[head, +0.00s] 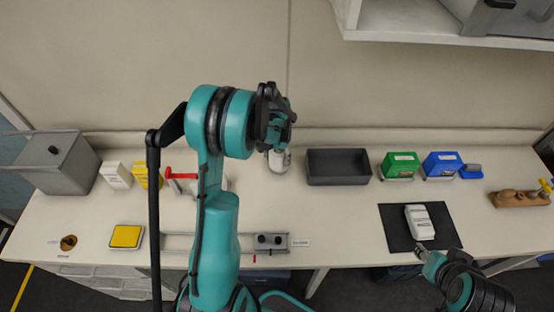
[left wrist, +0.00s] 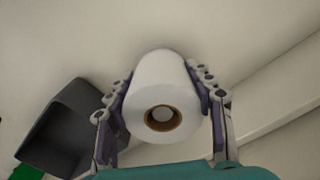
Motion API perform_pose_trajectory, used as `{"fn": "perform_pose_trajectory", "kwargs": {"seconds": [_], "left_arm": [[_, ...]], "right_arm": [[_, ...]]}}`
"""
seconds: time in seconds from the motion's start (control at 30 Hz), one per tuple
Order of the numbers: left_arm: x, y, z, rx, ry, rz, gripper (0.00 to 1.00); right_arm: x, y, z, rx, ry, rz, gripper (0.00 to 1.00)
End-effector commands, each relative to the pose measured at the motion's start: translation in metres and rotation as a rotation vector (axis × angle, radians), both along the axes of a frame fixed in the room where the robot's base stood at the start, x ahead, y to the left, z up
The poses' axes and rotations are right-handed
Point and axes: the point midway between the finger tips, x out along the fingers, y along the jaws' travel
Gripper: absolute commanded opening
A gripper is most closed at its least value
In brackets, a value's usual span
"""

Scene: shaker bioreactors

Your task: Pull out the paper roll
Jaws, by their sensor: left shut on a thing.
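The paper roll (left wrist: 160,92) is white with a brown cardboard core that faces the left wrist camera; a pale round spot shows inside the core. My left gripper (head: 279,140) is shut on the roll, with one finger on each side of it in the left wrist view. In the head view the roll (head: 280,161) shows only in part below the gripper, near the back wall; the gripper hides its upper part, and I cannot tell what it rests on. My right gripper (head: 424,251) is at the front edge by a black mat, too small to tell its opening.
A dark empty tray (head: 338,168) stands right of the roll; it also shows in the left wrist view (left wrist: 62,135). Green (head: 400,165) and blue (head: 442,164) boxes stand farther right. A white object (head: 419,222) lies on the black mat (head: 394,220). A red-handled item (head: 180,176) stands left.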

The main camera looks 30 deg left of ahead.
Motion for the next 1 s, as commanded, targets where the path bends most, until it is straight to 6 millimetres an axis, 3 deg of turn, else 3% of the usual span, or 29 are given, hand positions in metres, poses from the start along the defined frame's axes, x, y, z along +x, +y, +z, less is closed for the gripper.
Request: {"fn": "perform_pose_trajectory", "kwargs": {"seconds": [1.0], "left_arm": [[0.000, 0.000, 0.025, 0.000, 0.000, 0.000, 0.23]], "right_arm": [[0.000, 0.000, 0.012, 0.000, 0.000, 0.000, 0.40]]}}
